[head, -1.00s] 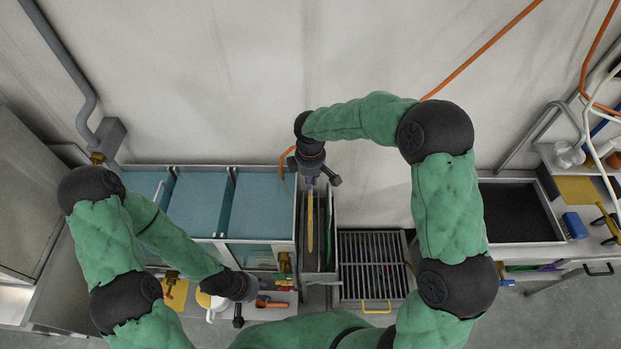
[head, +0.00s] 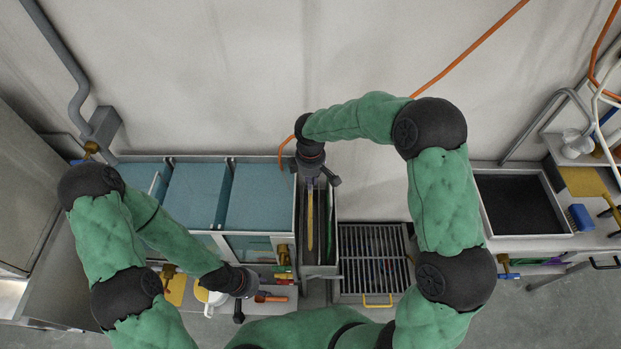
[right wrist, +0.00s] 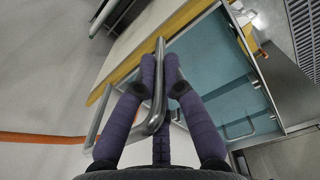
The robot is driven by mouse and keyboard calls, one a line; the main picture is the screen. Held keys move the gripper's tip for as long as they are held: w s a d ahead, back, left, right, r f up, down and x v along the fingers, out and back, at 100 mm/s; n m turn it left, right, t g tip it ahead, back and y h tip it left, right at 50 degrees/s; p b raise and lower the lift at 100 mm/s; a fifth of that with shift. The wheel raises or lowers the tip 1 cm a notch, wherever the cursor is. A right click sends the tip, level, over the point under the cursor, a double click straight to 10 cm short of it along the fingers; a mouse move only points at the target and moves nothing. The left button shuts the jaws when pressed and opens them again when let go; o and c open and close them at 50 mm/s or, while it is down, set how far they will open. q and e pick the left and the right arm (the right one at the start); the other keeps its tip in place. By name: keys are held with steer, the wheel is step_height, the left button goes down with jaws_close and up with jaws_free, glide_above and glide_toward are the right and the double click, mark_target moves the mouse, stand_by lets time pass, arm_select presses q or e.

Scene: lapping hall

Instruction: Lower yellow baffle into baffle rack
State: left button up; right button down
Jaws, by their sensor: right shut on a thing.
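The yellow baffle (head: 310,222) shows nearly edge-on in the head view, as a thin upright strip at the narrow metal baffle rack (head: 329,262). My right gripper (head: 315,180) is above the baffle's far end. In the right wrist view its purple fingers (right wrist: 164,78) are shut on a grey metal handle (right wrist: 158,112), with the baffle's pale face and yellow edge (right wrist: 190,22) beyond. How deep the baffle sits in the rack cannot be told. My left gripper (head: 240,304) is low at left, beside a white jug; its fingers are too unclear to judge.
Blue-lidded tanks (head: 262,197) stand directly left of the rack. A grated basin (head: 372,262) with a yellow handle adjoins it on the right. A dark tray (head: 521,207) is further right. Small tools lie on the front ledge near my left gripper.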

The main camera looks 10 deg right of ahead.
mark_target(310, 193)
step_height(310, 193, down, 19)
steer(key=b, duration=1.2)
steer(key=shift+r, duration=0.15)
stand_by(1.2)
steer(key=shift+f+b, duration=0.65)
steer(key=shift+b, duration=0.05)
stand_by(0.7)
steer(key=c, duration=1.2)
jaws_free()
steer(key=shift+c, duration=0.2)
step_height(310, 193, up, 12)
steer(key=shift+s+f, duration=0.1)
